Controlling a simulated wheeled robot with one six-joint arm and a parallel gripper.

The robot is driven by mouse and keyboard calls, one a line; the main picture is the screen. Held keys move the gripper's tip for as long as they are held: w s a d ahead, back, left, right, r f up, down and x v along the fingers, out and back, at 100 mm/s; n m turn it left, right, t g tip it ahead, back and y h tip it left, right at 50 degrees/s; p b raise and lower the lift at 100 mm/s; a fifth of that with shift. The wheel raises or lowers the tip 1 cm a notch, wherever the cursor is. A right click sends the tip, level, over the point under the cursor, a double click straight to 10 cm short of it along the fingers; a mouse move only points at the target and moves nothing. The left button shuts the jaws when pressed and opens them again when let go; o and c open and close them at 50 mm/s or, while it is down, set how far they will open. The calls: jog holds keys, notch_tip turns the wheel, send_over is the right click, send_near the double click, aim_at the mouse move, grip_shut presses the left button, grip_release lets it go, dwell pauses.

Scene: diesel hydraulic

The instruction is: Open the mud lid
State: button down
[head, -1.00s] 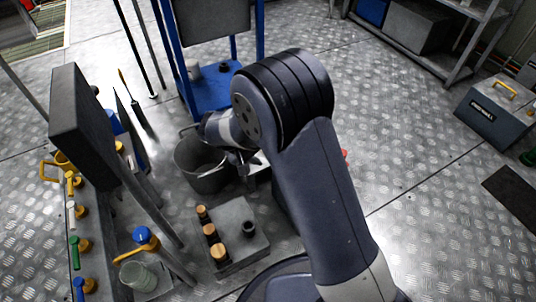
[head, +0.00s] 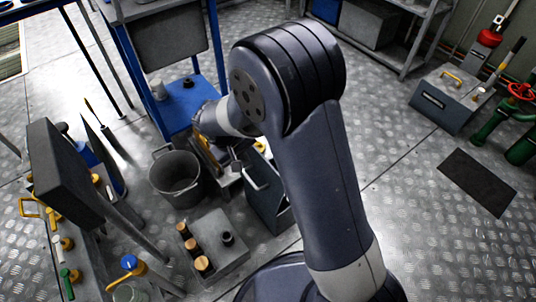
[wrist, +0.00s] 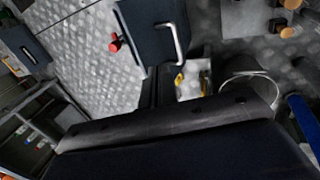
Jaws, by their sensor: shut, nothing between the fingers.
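A dark blue-grey box (head: 268,200) with a pale bar handle (head: 256,180) stands on the floor left of my arm. Its top is partly behind my wrist. I see no readable label, so I cannot tell whether its lid is the mud lid; no raised lid shows. In the wrist view, a dark box (wrist: 150,32) with a pale bar handle and a red knob (wrist: 115,43) is at top centre. My gripper (head: 238,167) is shut and empty, close to the handle in the head view. I cannot tell whether it touches. Its fingers (wrist: 158,86) look dark and blurred in the wrist view.
A grey bucket (head: 174,181) stands left of the box. A grey block with brown-topped pegs (head: 214,250) is in front. A blue stand (head: 190,110) rises behind. A toolbox (head: 447,106) and dark mat (head: 477,183) lie right, with clear floor between.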

jog(key=b, duration=0.4)
send_over(269, 171)
jog(key=a, duration=0.1)
jog(key=shift+s+a+f, duration=0.1)
jog(key=shift+s+f, duration=0.05)
jog(key=shift+f, duration=1.45)
jog(key=shift+s+a+f, duration=0.1)
jog(key=shift+s+f, duration=0.05)
jog(key=shift+f, duration=1.45)
jog(key=shift+s+f, duration=0.15)
jog(key=shift+f, duration=1.45)
jog(key=d, duration=0.1)
jog(key=w+d, duration=0.2)
jog(key=shift+w+d+f, duration=0.1)
jog(key=shift+f, duration=0.15)
